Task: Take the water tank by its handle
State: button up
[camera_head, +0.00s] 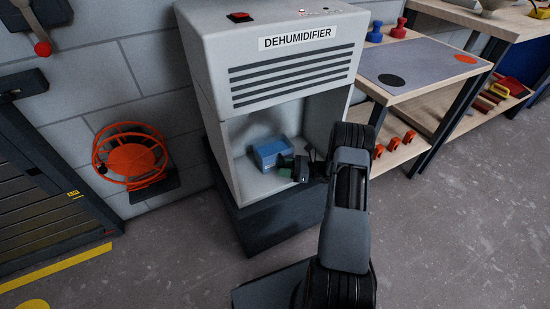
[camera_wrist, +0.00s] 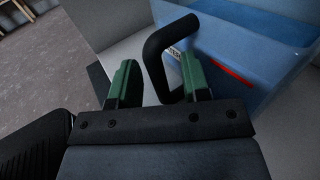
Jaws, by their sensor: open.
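The blue water tank (camera_head: 268,150) sits inside the open lower bay of the grey dehumidifier (camera_head: 240,125). In the wrist view the tank (camera_wrist: 245,45) fills the upper right, with a red stripe on its front. Its dark, curved handle (camera_wrist: 153,52) sticks out from the front. My gripper (camera_head: 286,172) is at the tank's front, inside the bay opening. In the wrist view my gripper (camera_wrist: 158,80) is open, its green fingers on either side of the handle. The handle is nearer the right finger; I cannot tell whether they touch.
The bay's side walls stand close around the tank and gripper. A wooden bench (camera_head: 435,85) with red and blue knobs and orange clips stands to the right. An orange hose reel (camera_head: 130,155) hangs on the left wall. The floor (camera_head: 440,230) at right is clear.

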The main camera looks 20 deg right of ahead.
grip_shut()
dwell(0.3)
dwell(1.1)
jog(key=shift+r, duration=0.1)
